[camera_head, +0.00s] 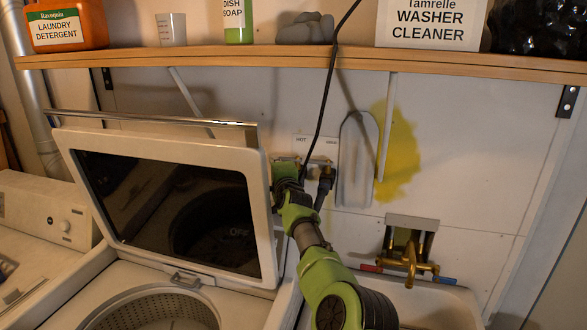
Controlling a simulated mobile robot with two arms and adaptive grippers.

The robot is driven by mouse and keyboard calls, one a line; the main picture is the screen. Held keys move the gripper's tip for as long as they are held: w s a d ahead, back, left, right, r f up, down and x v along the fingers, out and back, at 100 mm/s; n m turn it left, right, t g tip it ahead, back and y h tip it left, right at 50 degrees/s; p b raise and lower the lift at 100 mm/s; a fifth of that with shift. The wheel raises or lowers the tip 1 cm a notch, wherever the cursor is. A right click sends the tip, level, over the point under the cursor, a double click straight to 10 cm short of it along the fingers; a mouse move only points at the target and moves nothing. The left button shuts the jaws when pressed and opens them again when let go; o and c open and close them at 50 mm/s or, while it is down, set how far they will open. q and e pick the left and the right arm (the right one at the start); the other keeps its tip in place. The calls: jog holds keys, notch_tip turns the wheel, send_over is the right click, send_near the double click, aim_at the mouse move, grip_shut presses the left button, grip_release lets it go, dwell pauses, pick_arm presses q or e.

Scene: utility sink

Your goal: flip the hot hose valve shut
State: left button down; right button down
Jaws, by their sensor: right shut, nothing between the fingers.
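A white plate on the back wall carries the label HOT (301,140) at its left. The hot hose valve below this label is mostly hidden behind my right gripper, and I cannot tell how its lever stands. My right gripper (286,166) is shut and empty, right at the hot side of the plate. I cannot tell whether it touches the valve. A second valve with a black hose (325,180) sits just to its right. My left gripper is not in view.
The raised washer lid (170,200) stands close left of my right gripper. A dark cord (331,80) hangs down past the shelf edge (250,54) above. A grey board (357,160) leans on the wall to the right. A brass faucet (408,262) is over the sink.

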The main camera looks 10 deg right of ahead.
notch_tip(320, 180, up, 9)
jog(key=shift+r, duration=0.2)
dwell(0.3)
